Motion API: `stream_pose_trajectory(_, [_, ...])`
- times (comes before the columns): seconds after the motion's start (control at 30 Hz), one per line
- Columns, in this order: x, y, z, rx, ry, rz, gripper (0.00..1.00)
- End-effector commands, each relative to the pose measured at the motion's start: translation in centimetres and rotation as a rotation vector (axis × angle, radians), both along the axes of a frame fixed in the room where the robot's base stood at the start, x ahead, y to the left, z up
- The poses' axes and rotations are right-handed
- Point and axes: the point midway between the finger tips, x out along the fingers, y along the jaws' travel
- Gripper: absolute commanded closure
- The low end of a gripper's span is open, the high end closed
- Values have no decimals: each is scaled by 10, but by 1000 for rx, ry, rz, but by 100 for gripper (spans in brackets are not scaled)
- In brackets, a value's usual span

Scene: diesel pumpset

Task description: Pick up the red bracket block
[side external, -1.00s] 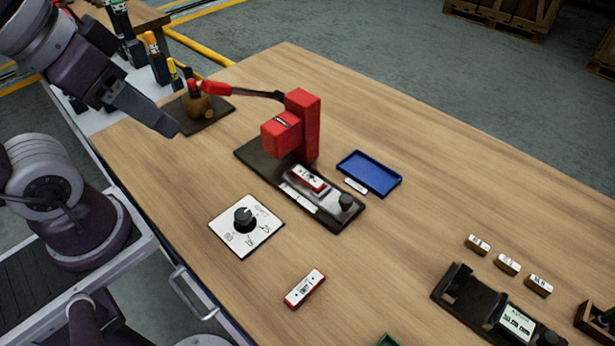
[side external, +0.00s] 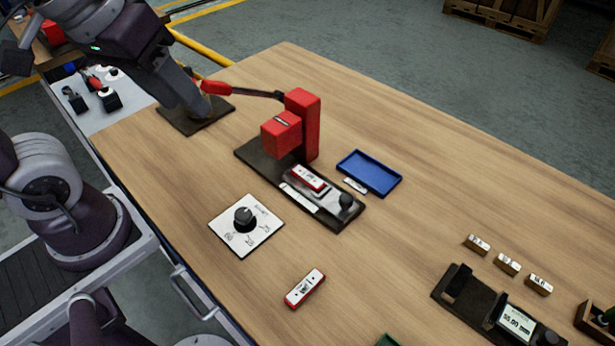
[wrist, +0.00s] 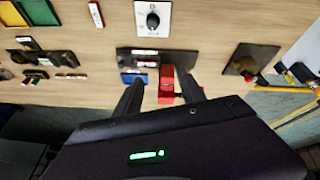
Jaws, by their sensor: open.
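Two red-and-white labelled blocks show. One (side external: 305,288) lies alone on the wooden table at the front; it also shows in the wrist view (wrist: 96,14), at the top left. The other (side external: 310,178) sits on the dark base of the red press. I cannot tell which is called the bracket block.
The red press (side external: 303,125) with its long lever stands between my gripper and the blocks. A dial plate (side external: 246,226), a blue tray (side external: 369,174), and a dark gauge fixture (side external: 490,310) with small labelled blocks are also on the table. The right back is clear.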

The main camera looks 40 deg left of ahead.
Motion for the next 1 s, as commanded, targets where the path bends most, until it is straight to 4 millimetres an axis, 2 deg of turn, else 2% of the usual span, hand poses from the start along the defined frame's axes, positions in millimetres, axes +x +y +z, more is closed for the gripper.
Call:
stream_pose_trajectory(0.03, [25, -5, -5, -55, 63, 114, 53])
stream_pose_trajectory(0.13, [80, -19, -29, -166, 178, 428, 53])
stream_pose_trajectory(0.2, [115, -30, -57, -214, 248, 651, 53])
stream_pose_trajectory(0.3, [152, -44, -104, -243, 317, 937, 53])
stream_pose_trajectory(0.4, [172, -54, -145, -249, 352, 1145, 53])
stream_pose_trajectory(0.5, [181, -59, -168, -249, 363, 1257, 53])
stream_pose_trajectory(0.57, [182, -60, -176, -249, 365, 1287, 53])
stream_pose_trajectory(0.77, [183, -59, -205, -248, 368, 1296, 53])
stream_pose_trajectory(0.9, [184, -57, -232, -247, 369, 1295, 53])
stream_pose_trajectory(1.0, [184, -57, -243, -248, 367, 1294, 53])
